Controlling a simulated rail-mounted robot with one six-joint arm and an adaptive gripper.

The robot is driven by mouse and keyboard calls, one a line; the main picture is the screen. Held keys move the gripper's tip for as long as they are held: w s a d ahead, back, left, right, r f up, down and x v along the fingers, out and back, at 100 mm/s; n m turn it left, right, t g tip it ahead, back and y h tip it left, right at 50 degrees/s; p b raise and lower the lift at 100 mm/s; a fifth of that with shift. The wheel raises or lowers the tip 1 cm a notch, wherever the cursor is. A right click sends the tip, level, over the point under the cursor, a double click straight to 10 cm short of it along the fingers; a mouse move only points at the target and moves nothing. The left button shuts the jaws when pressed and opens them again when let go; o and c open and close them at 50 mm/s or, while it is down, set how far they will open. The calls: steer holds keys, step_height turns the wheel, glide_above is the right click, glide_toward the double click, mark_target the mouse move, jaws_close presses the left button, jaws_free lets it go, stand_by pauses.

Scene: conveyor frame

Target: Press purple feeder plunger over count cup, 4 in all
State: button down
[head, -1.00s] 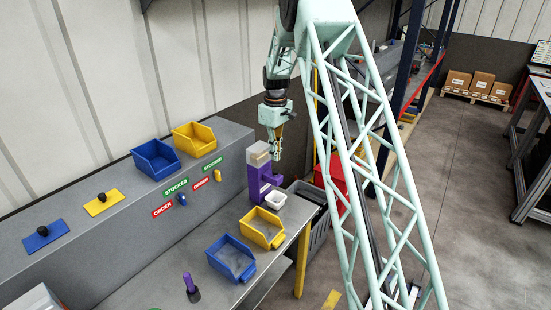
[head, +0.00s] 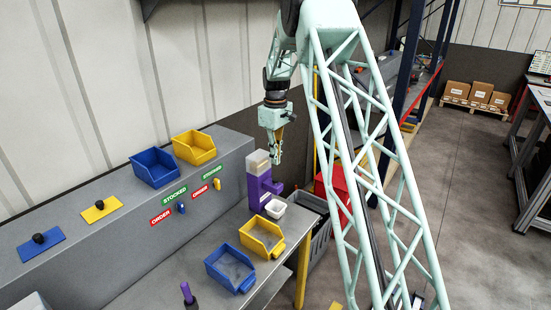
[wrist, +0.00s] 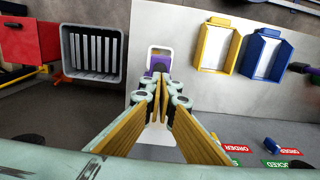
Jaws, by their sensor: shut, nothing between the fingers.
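The purple feeder (head: 255,191) stands upright at the far end of the bench, with a pale, clear-looking hopper (head: 257,162) on top. The white count cup (head: 275,208) sits at its front foot; it also shows in the wrist view (wrist: 160,52). My gripper (head: 275,161) is shut and empty, pointing down beside the hopper, above the feeder's front part. In the wrist view its fingers (wrist: 158,98) come together just below the purple part (wrist: 159,66) and hide much of the feeder. I cannot tell whether they touch the plunger, or what is in the cup.
A yellow bin (head: 244,240) and a blue bin (head: 212,266) stand on the bench before the feeder. More bins (head: 154,168) and stock signs (head: 174,194) are on the ledge. A grey crate (wrist: 64,50) is beside the bench. A purple-handled tool (head: 187,294) stands nearer.

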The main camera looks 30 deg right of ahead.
mark_target(275, 179)
steer(key=shift+f+b, duration=1.45)
steer(key=shift+f, duration=2.15)
steer(key=shift+f, duration=0.2)
steer(key=shift+f+b, duration=0.55)
steer(key=shift+f, duration=0.45)
steer(key=shift+r, duration=0.1)
steer(key=shift+r+p, duration=1.2)
steer(key=shift+r, duration=1.85)
steer(key=shift+a+r, duration=0.1)
steer(key=shift+a, duration=0.15)
